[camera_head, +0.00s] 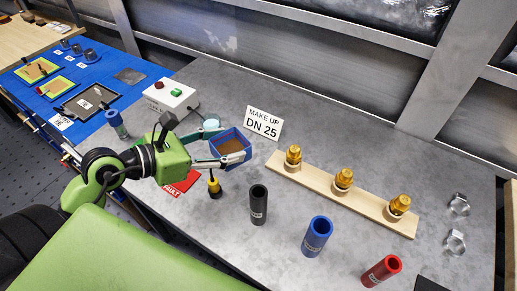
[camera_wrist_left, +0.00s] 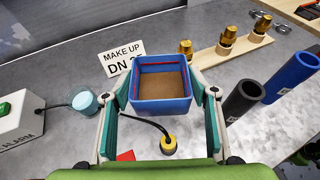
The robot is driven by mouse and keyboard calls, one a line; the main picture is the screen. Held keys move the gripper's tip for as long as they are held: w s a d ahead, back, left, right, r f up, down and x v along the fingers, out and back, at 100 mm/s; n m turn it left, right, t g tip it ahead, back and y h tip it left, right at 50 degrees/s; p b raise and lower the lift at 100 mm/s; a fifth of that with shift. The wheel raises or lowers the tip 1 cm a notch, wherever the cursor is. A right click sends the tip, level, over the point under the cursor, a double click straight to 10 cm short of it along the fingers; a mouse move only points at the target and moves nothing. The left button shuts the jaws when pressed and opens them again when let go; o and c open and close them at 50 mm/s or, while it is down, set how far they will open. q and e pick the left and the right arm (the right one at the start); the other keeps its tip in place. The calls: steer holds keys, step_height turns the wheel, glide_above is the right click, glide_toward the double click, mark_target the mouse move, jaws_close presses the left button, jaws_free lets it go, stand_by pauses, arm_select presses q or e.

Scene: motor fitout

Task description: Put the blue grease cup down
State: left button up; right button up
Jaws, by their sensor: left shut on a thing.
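The blue grease cup (camera_head: 243,138) is a square, open blue box with brown contents. My left gripper (camera_head: 231,145) is shut on it, a finger on each of two opposite sides. In the left wrist view the cup (camera_wrist_left: 162,106) is between the fingers of the left gripper (camera_wrist_left: 167,93), and its open top and brown inside show. It looks upright over the grey bench (camera_head: 225,82); I cannot tell whether its base touches the bench. My right gripper is not in view.
Near the cup are a "MAKE UP DN 25" sign (camera_head: 263,123), a yellow-and-black tool (camera_head: 214,184), a pale blue round piece (camera_head: 211,124) and an alarm box (camera_head: 170,97). Black (camera_head: 258,205), blue (camera_head: 317,236) and red (camera_head: 381,271) sleeves and a wooden rack (camera_head: 330,196) stand right.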

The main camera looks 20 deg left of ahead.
mark_target(238, 135)
arm_select(q)
steer(key=w, duration=0.2)
steer(key=w+f+p, duration=0.1)
steer(key=w, duration=0.1)
steer(key=shift+w+d+f, duration=0.1)
steer(key=shift+w+f, duration=0.05)
steer(key=shift+w, duration=0.2)
steer(key=w+f, duration=0.4)
steer(key=f, duration=0.1)
steer(key=shift+w+d+f, duration=0.2)
steer(key=shift+w+f, duration=0.05)
steer(key=shift+w, duration=0.15)
steer(key=shift+w+f, duration=0.2)
steer(key=shift+f, duration=0.05)
steer(key=shift+w+f, duration=0.15)
steer(key=shift+f, duration=0.05)
step_height(238, 135, down, 3)
steer(key=shift+w+f+p, duration=0.1)
steer(key=shift+f+p, duration=0.1)
steer(key=shift+p, duration=0.25)
steer(key=shift+f, duration=0.1)
steer(key=o, duration=0.7)
steer(key=shift+f, duration=0.1)
steer(key=o, duration=0.4)
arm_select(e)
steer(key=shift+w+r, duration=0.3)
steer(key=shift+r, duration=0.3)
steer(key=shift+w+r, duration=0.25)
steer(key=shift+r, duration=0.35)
